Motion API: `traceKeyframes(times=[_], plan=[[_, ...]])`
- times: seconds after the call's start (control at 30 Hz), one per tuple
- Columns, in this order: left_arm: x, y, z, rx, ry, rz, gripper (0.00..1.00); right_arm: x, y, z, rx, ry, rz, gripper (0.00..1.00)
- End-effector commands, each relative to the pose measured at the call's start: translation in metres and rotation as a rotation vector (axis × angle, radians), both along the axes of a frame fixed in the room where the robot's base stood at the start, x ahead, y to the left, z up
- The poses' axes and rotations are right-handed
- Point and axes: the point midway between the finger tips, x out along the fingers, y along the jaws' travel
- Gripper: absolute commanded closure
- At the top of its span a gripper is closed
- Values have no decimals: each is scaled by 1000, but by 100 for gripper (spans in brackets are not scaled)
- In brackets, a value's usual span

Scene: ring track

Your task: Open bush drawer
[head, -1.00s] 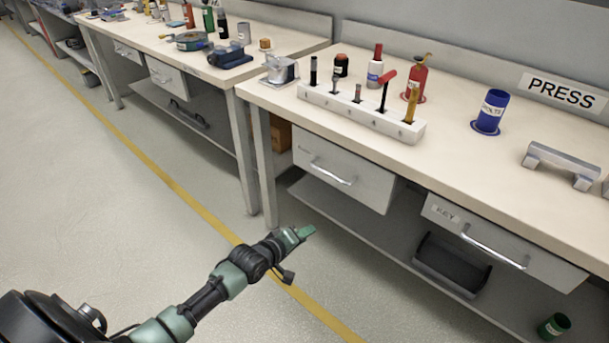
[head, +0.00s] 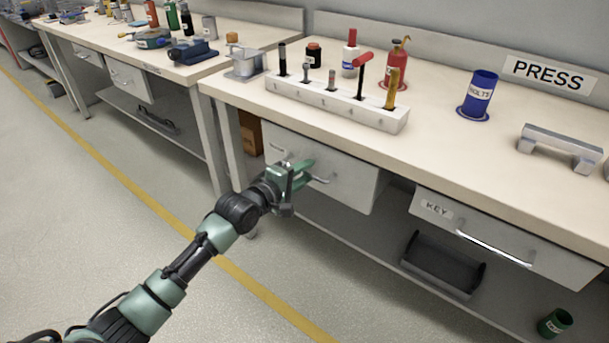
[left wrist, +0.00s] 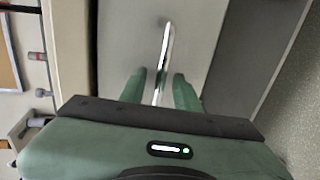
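The left drawer (head: 355,182) is a grey front under the press bench top, and it looks closed. A small label sits at its upper left, too small to read. Its bar handle (left wrist: 166,45) shows in the left wrist view, and its right end shows in the head view. My left gripper (head: 308,174) is at this handle, with green fingers apart. In the left wrist view the fingers (left wrist: 160,90) stand on either side of the bar, with gaps visible. The second drawer (head: 500,236), labelled KEY, is closed to the right. My right gripper is not in view.
The bench top (head: 440,150) holds a white tool rack (head: 335,105), a blue BOLTS cup (head: 480,93) and a grey bracket (head: 560,145). A black tray (head: 443,265) and a green cup (head: 554,323) are on the lower shelf. The floor in front is clear.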

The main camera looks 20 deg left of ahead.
Motion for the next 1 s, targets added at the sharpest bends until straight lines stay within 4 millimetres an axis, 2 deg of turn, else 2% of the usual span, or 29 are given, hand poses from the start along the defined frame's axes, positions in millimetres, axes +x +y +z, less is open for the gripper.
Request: traceKeyframes(times=[0.27, 0.4, 1.0], plan=[[2, -1, 0, 0, 0, 0, 68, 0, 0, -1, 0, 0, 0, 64], [2, -1, 0, 0, 0, 0, 100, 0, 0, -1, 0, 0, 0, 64], [2, -1, -1, 0, 1, 0, 100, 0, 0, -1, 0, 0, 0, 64]])
